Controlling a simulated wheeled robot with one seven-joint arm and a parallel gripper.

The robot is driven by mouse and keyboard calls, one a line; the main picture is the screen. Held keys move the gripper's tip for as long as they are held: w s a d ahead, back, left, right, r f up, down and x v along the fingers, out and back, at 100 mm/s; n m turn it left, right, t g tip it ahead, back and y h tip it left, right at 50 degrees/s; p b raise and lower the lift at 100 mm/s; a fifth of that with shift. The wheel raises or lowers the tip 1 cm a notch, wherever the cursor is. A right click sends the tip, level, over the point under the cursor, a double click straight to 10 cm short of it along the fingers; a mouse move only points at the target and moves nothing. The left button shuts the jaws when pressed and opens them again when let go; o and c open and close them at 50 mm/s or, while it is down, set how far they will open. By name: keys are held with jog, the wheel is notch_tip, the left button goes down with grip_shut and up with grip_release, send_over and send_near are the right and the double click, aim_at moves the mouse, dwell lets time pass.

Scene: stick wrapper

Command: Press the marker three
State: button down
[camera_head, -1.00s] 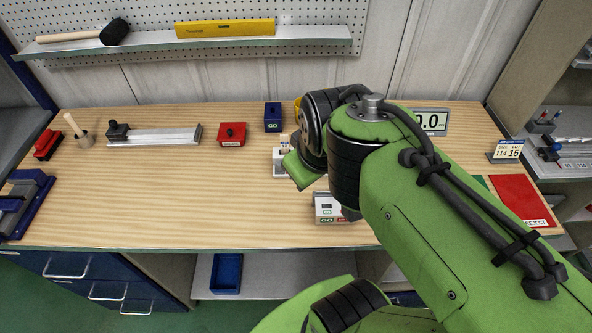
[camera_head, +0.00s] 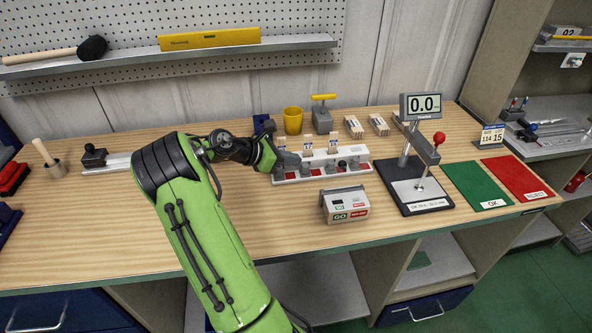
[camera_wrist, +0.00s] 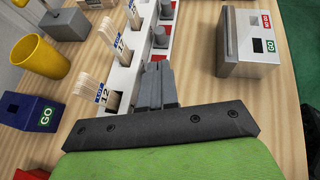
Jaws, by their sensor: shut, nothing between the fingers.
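A white rack (camera_head: 322,171) stands mid-bench, with several bays. Bundles of pale sticks (camera_head: 307,148) with numbered tags stand along its back. Tags reading 12 (camera_wrist: 112,97) show in the wrist view. Dark knobs and red pads sit in its front bays, with one knob (camera_wrist: 160,38) just beyond my fingertips. I cannot read which of these is marker three. My gripper (camera_wrist: 154,72) is shut and empty, over the rack's left part in the head view. Its fingers hide part of the rack, and I cannot tell whether they touch it.
A yellow cup (camera_head: 293,120) and blue GO box (camera_wrist: 30,115) stand behind. A gauge stand (camera_head: 418,190) is to the right, beside green (camera_head: 477,185) and red (camera_head: 516,178) mats.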

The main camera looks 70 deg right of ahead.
aim_at(332, 162)
jog(key=shift+s+d, duration=0.1)
jog(key=shift+s, duration=0.05)
jog(key=b+x, duration=0.2)
jog(key=x, duration=0.7)
jog(key=shift+s+d+f+b, duration=0.2)
jog(key=shift+d+b, duration=0.1)
jog(key=shift+s+d+r, duration=0.1)
jog(key=shift+s+r, duration=0.05)
jog(key=shift+s, duration=0.1)
jog(key=s+d+p, duration=0.1)
jog(key=s+p, duration=0.1)
jog(key=s, duration=0.1)
jog(key=shift+d, duration=0.35)
jog(key=shift+w, duration=0.1)
